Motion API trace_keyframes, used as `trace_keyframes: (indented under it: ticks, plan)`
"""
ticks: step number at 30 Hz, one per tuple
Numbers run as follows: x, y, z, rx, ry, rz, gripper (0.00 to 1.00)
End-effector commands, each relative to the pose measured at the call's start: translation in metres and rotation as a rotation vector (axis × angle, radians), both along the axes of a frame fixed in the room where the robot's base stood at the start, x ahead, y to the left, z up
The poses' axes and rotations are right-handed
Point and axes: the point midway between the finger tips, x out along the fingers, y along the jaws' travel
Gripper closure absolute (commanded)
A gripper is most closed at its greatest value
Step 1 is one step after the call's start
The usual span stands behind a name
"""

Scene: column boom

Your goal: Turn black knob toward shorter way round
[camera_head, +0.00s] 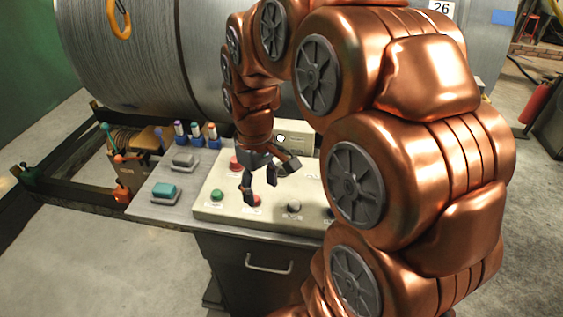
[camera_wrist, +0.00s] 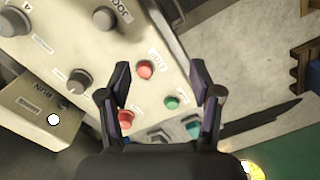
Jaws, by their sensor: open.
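My gripper (camera_head: 261,182) hangs open and empty over the beige control panel (camera_head: 207,209). In the wrist view my gripper (camera_wrist: 163,88) has its two fingers spread over a red button (camera_wrist: 145,70), apart from any knob. Several grey knobs sit on the panel to the left, including one nearer the fingers (camera_wrist: 79,81) and one at the top (camera_wrist: 105,18). I cannot tell clearly which knob is the black one. My arm hides the panel's right side in the head view.
A green button (camera_wrist: 171,102) and a second red button (camera_wrist: 125,118) stand close to the fingers. A large cable drum (camera_head: 140,55) stands behind.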

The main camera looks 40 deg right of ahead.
Motion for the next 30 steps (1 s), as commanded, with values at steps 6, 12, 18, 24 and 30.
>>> trace_keyframes:
  ticks: [6, 12, 18, 24, 30]
  plan:
    - [0.052, -0.056, -0.002, 0.003, -0.029, 0.054, 0.36]
    - [0.084, -0.106, -0.008, -0.006, -0.055, 0.096, 0.36]
    - [0.098, -0.134, -0.014, -0.012, -0.066, 0.118, 0.36]
    - [0.101, -0.139, -0.021, -0.015, -0.068, 0.123, 0.36]
    - [0.099, -0.138, -0.047, -0.012, -0.064, 0.122, 0.36]
